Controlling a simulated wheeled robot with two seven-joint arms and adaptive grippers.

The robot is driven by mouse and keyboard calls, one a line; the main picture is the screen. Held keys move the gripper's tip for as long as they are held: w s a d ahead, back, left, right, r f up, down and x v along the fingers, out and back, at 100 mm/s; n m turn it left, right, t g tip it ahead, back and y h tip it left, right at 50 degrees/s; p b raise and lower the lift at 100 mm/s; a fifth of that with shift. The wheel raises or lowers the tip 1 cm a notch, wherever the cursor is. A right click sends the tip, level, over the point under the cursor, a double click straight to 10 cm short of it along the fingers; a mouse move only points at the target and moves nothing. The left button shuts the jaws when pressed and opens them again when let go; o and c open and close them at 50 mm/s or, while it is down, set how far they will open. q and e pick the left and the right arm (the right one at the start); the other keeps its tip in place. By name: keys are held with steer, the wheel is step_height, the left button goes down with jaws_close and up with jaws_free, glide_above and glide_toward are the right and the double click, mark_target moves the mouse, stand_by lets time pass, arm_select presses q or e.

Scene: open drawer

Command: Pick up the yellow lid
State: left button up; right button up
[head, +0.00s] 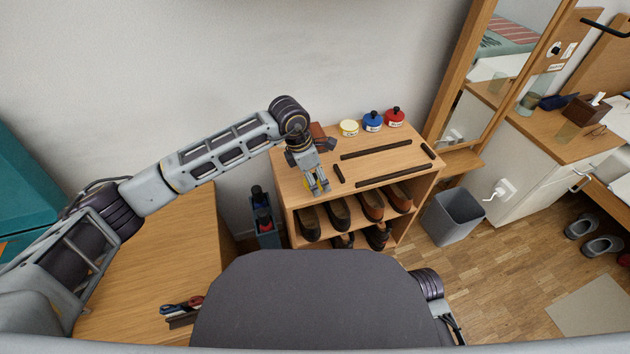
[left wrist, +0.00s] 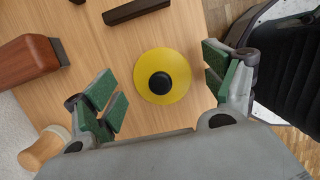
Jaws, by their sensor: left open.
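The yellow lid (left wrist: 178,89) is a flat disc with a black round knob (left wrist: 160,83) at its centre. It lies on the wooden top of the shoe cabinet (head: 285,170). In the head view only a bit of yellow (head: 309,183) shows at my left gripper (head: 319,188), near the cabinet's front left corner. In the left wrist view my left gripper (left wrist: 163,93) is open, with green pads on either side of the lid and a gap to it. The pads look apart from the lid; the height between them is hard to tell. My right gripper is not in view.
Dark bars (head: 376,149) lie on the cabinet top to the right. A brown wooden block (left wrist: 28,66) is left of the lid. Shoes (head: 340,213) fill the shelves below.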

mark_target(315, 175)
arm_select(q)
steer(key=c, duration=0.9)
steer(key=shift+r, duration=0.4)
steer(key=shift+c, duration=1.3)
steer(key=shift+r, duration=0.35)
steer(key=c, duration=0.6)
step_height(315, 175, up, 7)
steer(key=shift+p, duration=1.2)
jaws_close()
steer(key=shift+r, duration=0.8)
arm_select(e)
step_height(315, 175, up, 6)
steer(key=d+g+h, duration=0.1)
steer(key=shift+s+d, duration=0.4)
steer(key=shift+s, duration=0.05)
